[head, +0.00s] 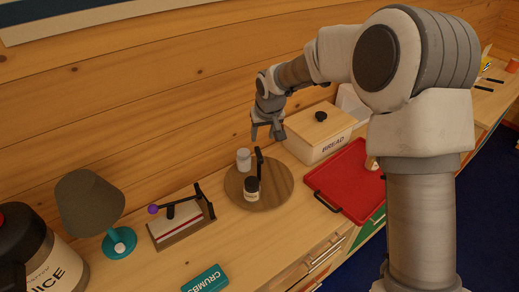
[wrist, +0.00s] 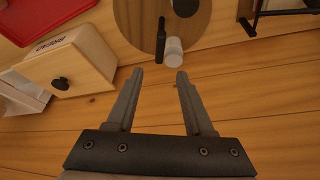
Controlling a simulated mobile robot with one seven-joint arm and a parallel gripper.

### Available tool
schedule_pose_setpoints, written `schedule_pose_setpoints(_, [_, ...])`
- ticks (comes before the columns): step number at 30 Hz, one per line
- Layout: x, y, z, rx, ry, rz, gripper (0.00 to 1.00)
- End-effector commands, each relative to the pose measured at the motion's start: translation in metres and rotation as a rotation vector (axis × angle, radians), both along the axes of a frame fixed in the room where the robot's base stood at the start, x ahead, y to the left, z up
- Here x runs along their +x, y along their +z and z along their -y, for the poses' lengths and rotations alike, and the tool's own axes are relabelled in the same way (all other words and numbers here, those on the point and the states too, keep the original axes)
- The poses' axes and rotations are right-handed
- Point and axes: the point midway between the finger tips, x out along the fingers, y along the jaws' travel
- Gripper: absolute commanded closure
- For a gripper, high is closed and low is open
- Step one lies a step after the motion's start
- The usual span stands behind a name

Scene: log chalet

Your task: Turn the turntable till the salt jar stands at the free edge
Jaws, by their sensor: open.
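The round wooden turntable (head: 277,186) lies on the counter, and part of it shows at the top of the wrist view (wrist: 135,22). A pale jar (head: 243,160) stands at its wall-side rim; it also shows in the wrist view (wrist: 173,52). A jar with a black lid and pale label (head: 252,190) stands towards the front. I cannot read which jar is the salt. A black upright post (head: 260,160) rises from the turntable between them. My gripper (head: 267,134) is open and empty above the wall side of the turntable; its fingers (wrist: 158,72) point towards the pale jar, apart from it.
A bread box (head: 318,140) and red tray (head: 345,185) stand to the right. On the left are a device with a black lever (head: 182,220), a lamp (head: 90,205) and a juice dispenser (head: 45,255). A teal crumbs box (head: 206,280) lies in front. The wooden wall is close behind.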

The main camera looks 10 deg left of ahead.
Motion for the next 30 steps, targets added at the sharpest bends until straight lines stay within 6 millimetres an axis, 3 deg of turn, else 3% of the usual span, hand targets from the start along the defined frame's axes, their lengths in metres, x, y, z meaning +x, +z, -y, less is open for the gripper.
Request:
schedule_pose_setpoints(15, [0.03, -0.083, -0.016, 0.0, 0.001, -0.001, 0.47])
schedule_pose_setpoints(21, [0.038, -0.102, -0.019, 0.0, 0.0, 0.0, 0.47])
schedule_pose_setpoints(30, [0.041, -0.109, -0.02, 0.0, 0.0, 0.001, 0.47])
